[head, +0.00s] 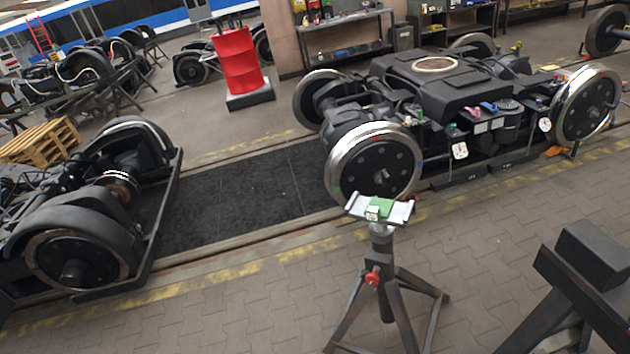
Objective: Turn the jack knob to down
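A dark tripod jack stand (382,245) stands on the paving in the lower middle, its legs spread and partly cut by the bottom edge. A small red knob (373,276) sits on its column, below the head; its setting is too small to read. A light, tray-like head (395,210) tops the jack, with a green block (380,207) on it. My gripper does not show in the head view, so its place relative to the knob cannot be seen.
A black angular frame with a block on top (597,255) fills the lower right corner. A bogie (430,95) stands behind the jack, another (75,215) at left. A red barrel (237,60) stands farther back. The paving left of the jack is clear.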

